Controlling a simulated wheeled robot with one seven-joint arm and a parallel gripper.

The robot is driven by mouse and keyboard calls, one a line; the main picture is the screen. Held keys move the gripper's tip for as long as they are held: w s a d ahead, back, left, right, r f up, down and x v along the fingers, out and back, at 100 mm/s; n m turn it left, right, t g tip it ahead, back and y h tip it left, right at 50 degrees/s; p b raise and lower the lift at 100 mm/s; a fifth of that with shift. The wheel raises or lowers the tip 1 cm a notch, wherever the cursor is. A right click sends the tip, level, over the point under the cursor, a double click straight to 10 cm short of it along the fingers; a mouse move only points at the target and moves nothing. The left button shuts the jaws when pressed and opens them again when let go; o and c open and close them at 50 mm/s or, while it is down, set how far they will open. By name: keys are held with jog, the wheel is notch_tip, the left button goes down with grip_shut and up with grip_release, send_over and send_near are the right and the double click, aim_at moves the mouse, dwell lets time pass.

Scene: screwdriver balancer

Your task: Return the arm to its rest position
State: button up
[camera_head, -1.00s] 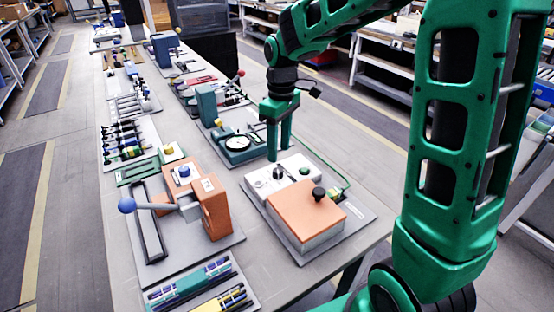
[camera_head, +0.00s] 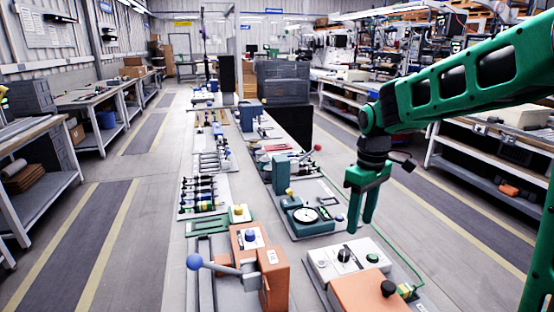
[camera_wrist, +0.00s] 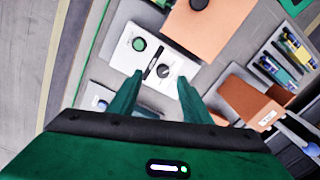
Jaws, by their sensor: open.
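My gripper (camera_head: 360,212) is green and points down above the long workbench (camera_head: 221,262). Its two fingers show apart and empty in the wrist view (camera_wrist: 158,92). Below it is a white control box (camera_head: 334,254) with a black knob and a green button; the box also shows between and beyond the fingers in the wrist view (camera_wrist: 124,58). An orange block with a black knob (camera_head: 366,290) adjoins the white box. My gripper appears clear of both. My green arm reaches in from the right.
An orange fixture (camera_head: 272,280) with a blue-ball lever (camera_head: 194,262) stands left of the white box. A teal dial device (camera_head: 306,216) stands behind it. Several tools lie in trays along the bench. Shelving (camera_head: 490,150) stands at right. The air above the bench looks free.

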jog(key=s+d+r+m, duration=0.1)
jog(key=s+d+m, duration=0.6)
jog(key=s+d, duration=0.55)
jog(key=s+d+f+m, duration=0.2)
jog(key=s+m, duration=0.4)
jog(key=s, duration=0.9)
jog(key=shift+s+d+f, duration=0.15)
jog(key=shift+s+f, duration=0.2)
jog(key=shift+s, duration=0.05)
jog(key=shift+w+f, duration=0.25)
jog(key=shift+w, duration=0.45)
jog(key=shift+c, duration=0.2)
